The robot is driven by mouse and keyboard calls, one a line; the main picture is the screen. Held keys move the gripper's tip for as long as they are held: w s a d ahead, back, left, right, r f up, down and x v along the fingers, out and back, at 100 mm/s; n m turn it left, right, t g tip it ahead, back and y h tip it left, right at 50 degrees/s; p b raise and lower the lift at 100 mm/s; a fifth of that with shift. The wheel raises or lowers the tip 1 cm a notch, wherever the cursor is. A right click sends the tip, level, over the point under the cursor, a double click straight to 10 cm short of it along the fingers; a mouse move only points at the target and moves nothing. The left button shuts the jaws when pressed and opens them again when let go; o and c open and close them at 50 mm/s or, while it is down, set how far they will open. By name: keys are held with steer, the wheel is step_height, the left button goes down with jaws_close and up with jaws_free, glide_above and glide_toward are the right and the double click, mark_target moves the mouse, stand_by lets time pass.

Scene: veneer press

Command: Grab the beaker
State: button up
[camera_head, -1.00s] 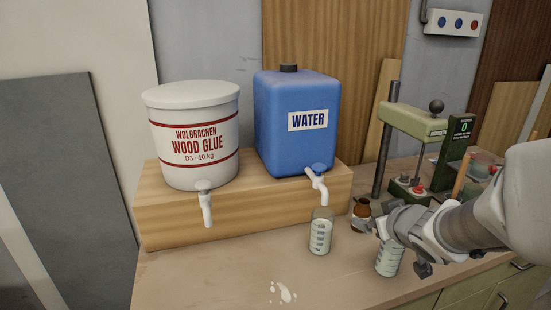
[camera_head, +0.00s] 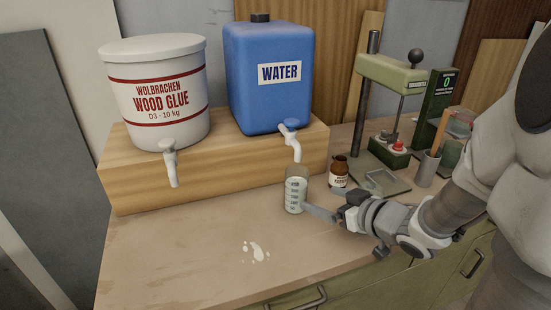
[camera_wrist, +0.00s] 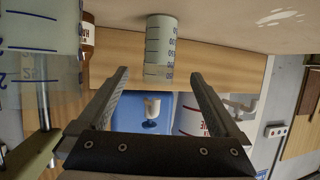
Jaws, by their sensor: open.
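A clear beaker (camera_head: 296,192) with dark graduation marks stands upright on the bench below the water tap. Pale contents show in it. My gripper (camera_head: 322,202) is open and empty, low over the bench to the beaker's right, with its fingers pointing at it. In the wrist view, which is upside down, the beaker (camera_wrist: 160,48) is just beyond and between the open fingertips (camera_wrist: 160,76). Contact cannot be told. A second graduated vessel (camera_wrist: 30,60) is close at the left of the wrist view; in the head view it is hidden behind my arm.
A blue water tank (camera_head: 280,98) and a white glue bucket (camera_head: 162,95) stand on a wooden block (camera_head: 225,165) behind. A small brown bottle (camera_head: 339,172) is near my gripper. A green press (camera_head: 392,75) is at right. White spill (camera_head: 255,252) marks the clear front bench.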

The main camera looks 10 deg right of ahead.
mark_target(303, 193)
steer(key=x, duration=0.8)
steer(key=shift+f, duration=0.25)
steer(key=b+x, duration=0.2)
steer(key=x, duration=0.4)
steer(key=shift+w+a+f, duration=0.1)
steer(key=shift+w+f, duration=0.05)
steer(key=shift+w, duration=0.05)
jaws_close()
